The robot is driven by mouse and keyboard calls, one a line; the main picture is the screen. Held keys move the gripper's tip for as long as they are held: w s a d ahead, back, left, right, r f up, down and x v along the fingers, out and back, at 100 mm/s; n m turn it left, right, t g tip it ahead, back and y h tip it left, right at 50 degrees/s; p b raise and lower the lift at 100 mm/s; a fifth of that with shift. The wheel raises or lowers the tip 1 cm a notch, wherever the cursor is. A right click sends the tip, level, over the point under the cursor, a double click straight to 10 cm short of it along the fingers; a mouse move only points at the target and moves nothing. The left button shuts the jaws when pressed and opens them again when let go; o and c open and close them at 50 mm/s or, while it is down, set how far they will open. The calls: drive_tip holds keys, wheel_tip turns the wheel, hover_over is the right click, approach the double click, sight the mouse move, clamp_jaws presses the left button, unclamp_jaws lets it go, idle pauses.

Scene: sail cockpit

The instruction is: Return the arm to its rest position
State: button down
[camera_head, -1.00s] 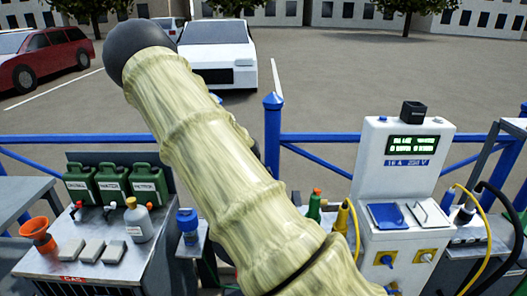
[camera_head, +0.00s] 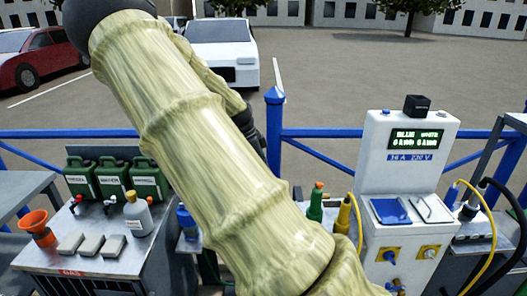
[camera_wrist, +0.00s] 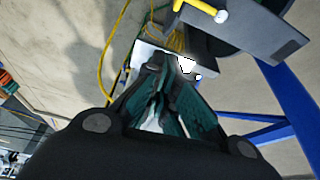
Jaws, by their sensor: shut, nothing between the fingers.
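My arm, in a pale streaked sleeve (camera_head: 205,150), crosses the head view from the upper left to the bottom centre. It hides part of the bench and the fence behind it. In the wrist view my gripper (camera_wrist: 163,88) has its dark green fingers together, with nothing held between them. It hangs in the air and appears clear of the things beyond it. A dark part of my arm shows behind the sleeve in the head view.
A white power pedestal (camera_head: 400,170) with a green display stands right of my arm. Left is a metal bench (camera_head: 100,262) with green canisters (camera_head: 113,178) and an orange funnel (camera_head: 37,227). Blue fence rails (camera_head: 330,133) run behind. A yellow cable (camera_wrist: 108,50) loops in the wrist view.

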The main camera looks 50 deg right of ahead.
idle(0.5)
drive_tip(key=s+a+f+n+h, duration=0.15)
drive_tip(key=a+f+n, duration=0.25)
drive_tip(key=f, duration=0.5)
drive_tip(key=s+a+f+n, duration=0.3)
drive_tip(key=f+n, duration=0.1)
drive_tip(key=f, duration=0.6)
drive_tip(key=s+a+f+n, duration=0.5)
drive_tip(key=a+f, duration=0.3)
drive_tip(key=s+a+f+n, duration=0.4)
drive_tip(key=a+f+n, duration=0.1)
drive_tip(key=a+f, duration=0.2)
drive_tip(key=s+a+f+n+t+y, duration=0.1)
drive_tip(key=s+a+n, duration=0.3)
drive_tip(key=a, duration=0.6)
drive_tip(key=s+a+f+n+t+y, duration=0.1)
drive_tip(key=s+a+f+n+y, duration=0.2)
drive_tip(key=s+a, duration=0.5)
drive_tip(key=a+f+n, duration=0.1)
drive_tip(key=a+n, duration=0.1)
drive_tip(key=shift+a+f+t, duration=0.3)
drive_tip(key=shift+a+t, duration=0.1)
drive_tip(key=shift+w+a, duration=0.1)
